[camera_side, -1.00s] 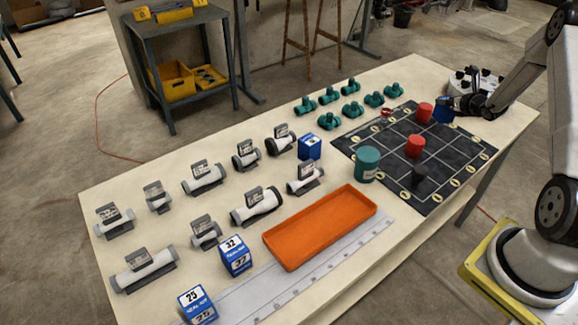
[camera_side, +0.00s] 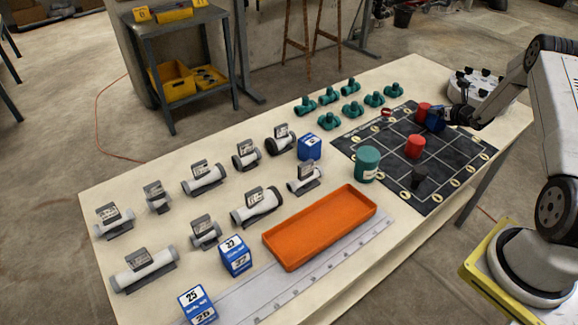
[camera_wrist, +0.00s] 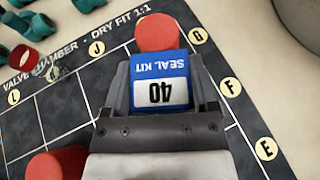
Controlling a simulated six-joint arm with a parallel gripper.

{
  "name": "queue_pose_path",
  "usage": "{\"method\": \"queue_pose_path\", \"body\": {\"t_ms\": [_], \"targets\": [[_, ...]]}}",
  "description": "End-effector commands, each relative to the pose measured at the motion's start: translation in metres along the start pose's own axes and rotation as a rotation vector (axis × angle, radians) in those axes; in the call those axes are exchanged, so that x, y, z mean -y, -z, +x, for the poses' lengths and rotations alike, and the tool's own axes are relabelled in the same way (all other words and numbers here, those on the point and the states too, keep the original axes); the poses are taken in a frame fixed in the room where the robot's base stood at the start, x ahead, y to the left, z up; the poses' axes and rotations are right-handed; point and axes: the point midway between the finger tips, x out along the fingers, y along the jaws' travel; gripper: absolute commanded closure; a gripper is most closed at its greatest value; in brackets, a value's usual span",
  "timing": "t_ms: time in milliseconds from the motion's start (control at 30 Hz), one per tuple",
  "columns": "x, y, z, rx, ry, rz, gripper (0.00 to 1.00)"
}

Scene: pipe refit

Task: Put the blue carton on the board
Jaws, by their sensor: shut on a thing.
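The blue carton (camera_side: 434,124) is a small box marked "SEAL KIT" and 40 in the wrist view (camera_wrist: 161,84). My gripper (camera_wrist: 162,90) is shut on it, one finger on each side. In the side view my gripper (camera_side: 444,116) holds it at the far right part of the board. The board (camera_side: 452,150) is a dark grid with lettered round labels. I cannot tell whether the carton touches it. A red cylinder (camera_wrist: 157,33) is close beyond the carton in the wrist view, by the labels J and G.
On the board are another red cylinder (camera_side: 415,146), a black cylinder (camera_side: 419,177) and a green can (camera_side: 367,163) at the left edge. Green fittings (camera_side: 350,109) stand behind it. An orange tray (camera_side: 320,228), pipe pieces and other blue cartons (camera_side: 309,147) lie to the left.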

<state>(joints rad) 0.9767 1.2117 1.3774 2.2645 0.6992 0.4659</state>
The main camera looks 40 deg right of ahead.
Motion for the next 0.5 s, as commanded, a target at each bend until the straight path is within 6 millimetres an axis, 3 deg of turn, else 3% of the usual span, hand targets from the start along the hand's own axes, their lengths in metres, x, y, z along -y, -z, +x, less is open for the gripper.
{"method": "queue_pose_path", "body": {"t_ms": [500], "targets": [[0.0004,0.0107,0.0054,0.001,0.001,0.0,0.85]]}}
